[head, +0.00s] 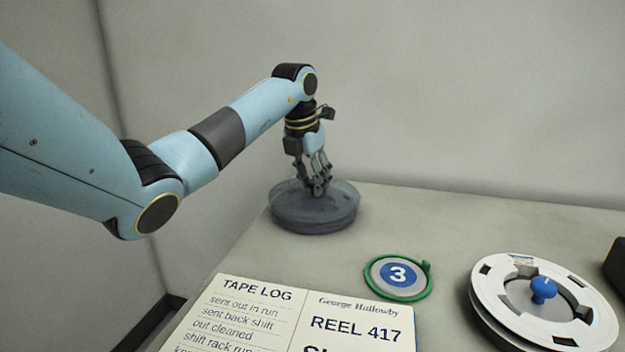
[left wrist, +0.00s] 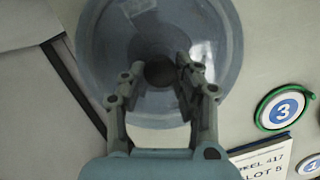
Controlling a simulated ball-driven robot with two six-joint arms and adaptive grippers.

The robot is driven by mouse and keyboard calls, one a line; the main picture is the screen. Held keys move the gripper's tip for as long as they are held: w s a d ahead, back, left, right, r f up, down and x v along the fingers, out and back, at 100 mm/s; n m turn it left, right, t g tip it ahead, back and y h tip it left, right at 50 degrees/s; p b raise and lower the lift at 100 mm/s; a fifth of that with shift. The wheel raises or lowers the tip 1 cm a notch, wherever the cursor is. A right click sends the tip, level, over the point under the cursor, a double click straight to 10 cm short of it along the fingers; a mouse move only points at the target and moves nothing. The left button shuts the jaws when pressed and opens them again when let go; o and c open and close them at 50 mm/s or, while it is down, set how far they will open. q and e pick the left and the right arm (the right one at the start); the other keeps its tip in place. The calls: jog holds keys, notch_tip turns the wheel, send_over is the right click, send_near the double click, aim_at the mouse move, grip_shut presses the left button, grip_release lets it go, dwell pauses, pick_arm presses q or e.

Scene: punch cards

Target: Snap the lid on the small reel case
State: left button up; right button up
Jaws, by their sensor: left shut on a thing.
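The small round reel case (head: 312,221) stands on the table near its back left edge, a low blue-grey drum. A clear, smoky lid (head: 345,195) lies over its top; I cannot tell whether its rim is fully seated. My left gripper (head: 318,187) points down over the middle of the lid, shut on it. In the left wrist view the gripper (left wrist: 158,73) has its fingers on both sides of a dark round middle, and the lid (left wrist: 222,40) fills the space around them. The fingers partly hide that middle. My right gripper is not in view.
A tape log booklet (head: 262,318) lies at the front. A green ring (head: 429,284) surrounds a disc marked 3 (head: 398,274) right of the case. A white reel (head: 490,262) with a blue knob (head: 543,290) lies at right. The table behind the disc is clear.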

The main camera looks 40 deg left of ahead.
pick_arm(q)
jog(key=shift+f+b, duration=0.5)
jog(key=shift+f, duration=0.35)
jog(key=o, duration=1.2)
jog(key=shift+c, duration=1.1)
jog(key=shift+r+p, duration=2.5)
jog(key=shift+r, duration=1.1)
jog(key=shift+f, duration=0.1)
